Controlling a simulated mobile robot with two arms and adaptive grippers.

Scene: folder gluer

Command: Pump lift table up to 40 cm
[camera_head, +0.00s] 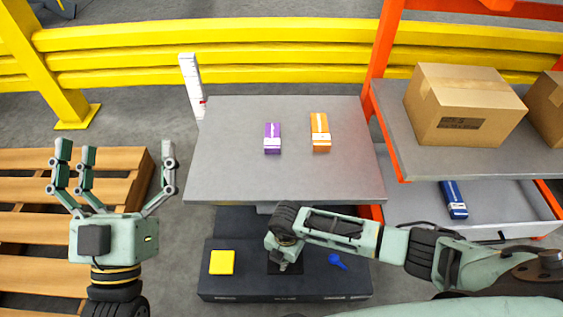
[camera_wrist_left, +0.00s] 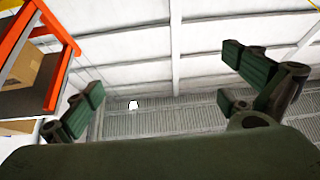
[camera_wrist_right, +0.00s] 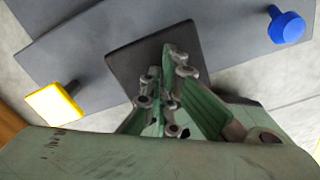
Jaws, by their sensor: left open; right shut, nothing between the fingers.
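The lift table's grey top (camera_head: 235,170) stands in the middle of the head view, above its dark base (camera_head: 225,290). On the base are a yellow pad (camera_head: 221,262), a black pad (camera_head: 290,267) and a blue knob (camera_head: 337,261). A white scale (camera_head: 191,85) with a red mark stands at the top's back left corner. My right gripper (camera_wrist_right: 162,72) is shut and empty, pointing down at the black pad (camera_wrist_right: 125,62); I cannot tell whether it touches. My left gripper (camera_head: 115,160) is open, fingers up, left of the table top.
A purple box (camera_head: 272,138) and an orange box (camera_head: 320,132) sit on the table top. An orange-framed shelf (camera_head: 395,120) with cardboard boxes (camera_head: 465,103) stands at right. A wooden pallet (camera_head: 30,262) lies at left, and a yellow barrier (camera_head: 250,37) runs behind.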

